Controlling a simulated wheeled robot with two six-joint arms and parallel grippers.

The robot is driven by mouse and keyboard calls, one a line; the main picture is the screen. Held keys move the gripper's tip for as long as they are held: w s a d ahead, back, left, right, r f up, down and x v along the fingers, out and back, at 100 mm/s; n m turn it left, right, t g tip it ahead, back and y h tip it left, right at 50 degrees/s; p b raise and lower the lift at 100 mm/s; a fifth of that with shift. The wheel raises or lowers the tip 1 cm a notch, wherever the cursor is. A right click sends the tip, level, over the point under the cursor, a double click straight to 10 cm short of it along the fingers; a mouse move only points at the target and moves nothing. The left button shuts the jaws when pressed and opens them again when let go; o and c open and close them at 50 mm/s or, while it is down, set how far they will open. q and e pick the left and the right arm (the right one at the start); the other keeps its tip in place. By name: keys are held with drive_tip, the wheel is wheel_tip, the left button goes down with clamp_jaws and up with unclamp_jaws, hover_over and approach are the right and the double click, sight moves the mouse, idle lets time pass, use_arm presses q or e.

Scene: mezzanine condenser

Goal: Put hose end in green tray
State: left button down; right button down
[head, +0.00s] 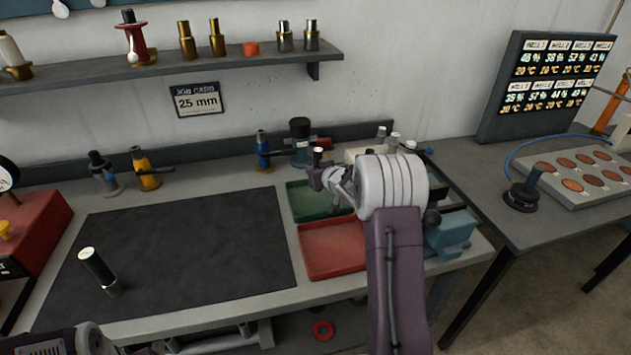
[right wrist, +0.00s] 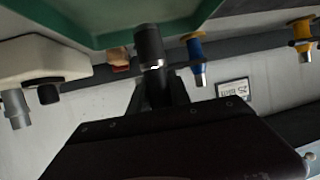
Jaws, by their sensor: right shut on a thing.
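The green tray (head: 300,200) lies on the bench to the right of the dark mat, with its wall also at the top of the right wrist view (right wrist: 100,20). My right gripper (head: 325,176) is over the tray and shut on a short dark cylinder with a pale end (head: 318,153), seemingly the hose end. In the right wrist view this held hose end (right wrist: 150,45) is in front of the tray's wall; I cannot tell whether they touch. Part of my left arm shows at the bottom left, but its gripper is out of view.
A red tray (head: 333,250) lies in front of the green one. Blue (head: 263,150) and yellow (head: 145,168) fittings stand along the back. A teal box (head: 450,232) is at the right.

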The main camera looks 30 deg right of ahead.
wheel_tip(320, 180, down, 4)
drive_tip(key=shift+f+b, duration=0.1)
drive_tip(key=shift+b, duration=0.5)
drive_tip(key=shift+w, duration=0.1)
drive_tip(key=c, duration=1.2)
unclamp_jaws()
drive_tip(key=shift+f, duration=0.1)
